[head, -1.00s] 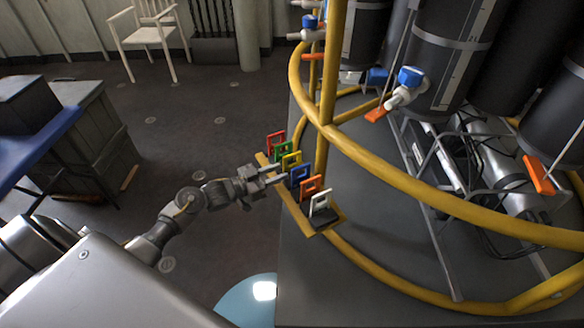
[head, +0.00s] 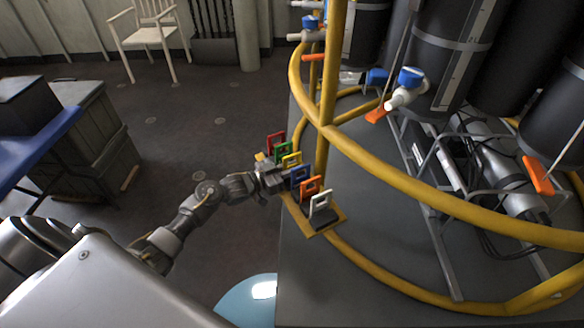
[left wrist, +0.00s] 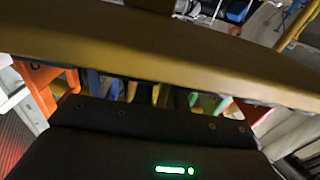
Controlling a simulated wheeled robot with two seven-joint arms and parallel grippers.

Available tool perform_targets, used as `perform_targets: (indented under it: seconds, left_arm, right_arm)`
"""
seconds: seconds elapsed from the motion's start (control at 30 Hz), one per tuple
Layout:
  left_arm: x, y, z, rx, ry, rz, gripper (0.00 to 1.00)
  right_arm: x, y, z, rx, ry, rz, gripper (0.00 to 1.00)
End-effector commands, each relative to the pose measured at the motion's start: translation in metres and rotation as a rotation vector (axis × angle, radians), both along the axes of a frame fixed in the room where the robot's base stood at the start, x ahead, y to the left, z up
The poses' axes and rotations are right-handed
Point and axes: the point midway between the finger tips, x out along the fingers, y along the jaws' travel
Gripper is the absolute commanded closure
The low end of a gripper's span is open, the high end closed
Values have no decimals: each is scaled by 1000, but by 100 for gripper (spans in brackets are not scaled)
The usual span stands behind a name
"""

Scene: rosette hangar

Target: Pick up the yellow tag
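The yellow tag (head: 291,160) stands upright in a row of coloured tags on a narrow yellow rack (head: 334,224). It is between the green tag (head: 283,149) and the blue tag (head: 299,174). My left gripper (head: 282,180) is at the rack's near side, close to the yellow and blue tags. Its fingertips are hidden, so I cannot tell whether it touches or grips a tag. In the left wrist view a yellow-brown bar (left wrist: 160,50) crosses the picture, and coloured tag strips show behind it. My right gripper is out of view.
A red tag (head: 275,139) stands at the far end of the row; an orange tag (head: 312,186) and a white tag (head: 321,203) stand at the near end. A yellow tube ring (head: 400,178) curves over the grey platform. Crates (head: 85,140) stand left. The floor between is clear.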

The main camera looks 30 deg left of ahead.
Motion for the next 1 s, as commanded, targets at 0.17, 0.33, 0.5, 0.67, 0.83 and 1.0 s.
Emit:
perform_targets:
  seconds: [0.17,0.33,0.5,0.67,0.83,1.0]
  left_arm:
    - [0,0,0,0,0,0,100]
    - [0,0,0,0,0,0,100]
    - [0,0,6,1,-2,0,100]
    - [0,0,33,3,-4,0,100]
    - [0,1,68,2,-4,0,100]
    - [0,0,91,2,-3,-1,100]
  right_arm:
    - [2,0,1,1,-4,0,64]
    - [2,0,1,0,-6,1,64]
    - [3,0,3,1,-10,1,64]
    - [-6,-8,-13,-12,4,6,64]
    - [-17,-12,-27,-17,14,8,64]
    - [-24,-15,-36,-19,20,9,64]
